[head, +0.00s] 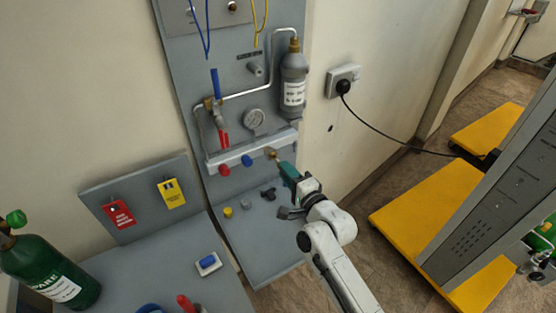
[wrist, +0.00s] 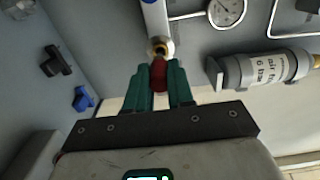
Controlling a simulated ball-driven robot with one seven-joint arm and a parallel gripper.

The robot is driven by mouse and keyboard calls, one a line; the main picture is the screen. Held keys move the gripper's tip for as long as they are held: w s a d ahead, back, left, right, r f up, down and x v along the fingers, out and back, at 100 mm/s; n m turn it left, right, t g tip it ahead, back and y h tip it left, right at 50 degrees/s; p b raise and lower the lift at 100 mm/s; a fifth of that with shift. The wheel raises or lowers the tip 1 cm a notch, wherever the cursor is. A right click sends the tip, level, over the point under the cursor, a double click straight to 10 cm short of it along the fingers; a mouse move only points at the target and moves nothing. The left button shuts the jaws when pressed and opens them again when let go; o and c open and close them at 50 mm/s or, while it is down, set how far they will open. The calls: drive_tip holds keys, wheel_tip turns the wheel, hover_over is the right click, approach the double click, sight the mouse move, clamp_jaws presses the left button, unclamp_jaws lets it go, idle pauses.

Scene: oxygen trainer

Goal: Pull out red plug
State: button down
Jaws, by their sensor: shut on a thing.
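The red plug (wrist: 158,75) sits between the two green fingers of my gripper (wrist: 160,88) in the wrist view. My gripper is shut on it. A brass fitting (wrist: 158,48) at the end of the pale manifold lies just beyond the plug. I cannot tell whether the plug still touches it. In the head view, my gripper (head: 285,169) is at the right end of the manifold (head: 215,160), close to the brass fitting (head: 271,154). The held plug is hidden there by the fingers. Another red knob (head: 224,170) and a blue knob (head: 248,160) show along the manifold.
A pressure gauge (head: 254,119) and a grey bottle (head: 293,80) are above the manifold. Yellow (head: 228,212) and black (head: 268,193) knobs are on the grey surface below. A wall socket with a black cable (head: 344,86) is at the right. Yellow platforms (head: 420,225) stand on the floor.

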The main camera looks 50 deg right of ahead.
drive_tip(key=shift+p+v, duration=0.4)
drive_tip(key=shift+v, duration=0.7)
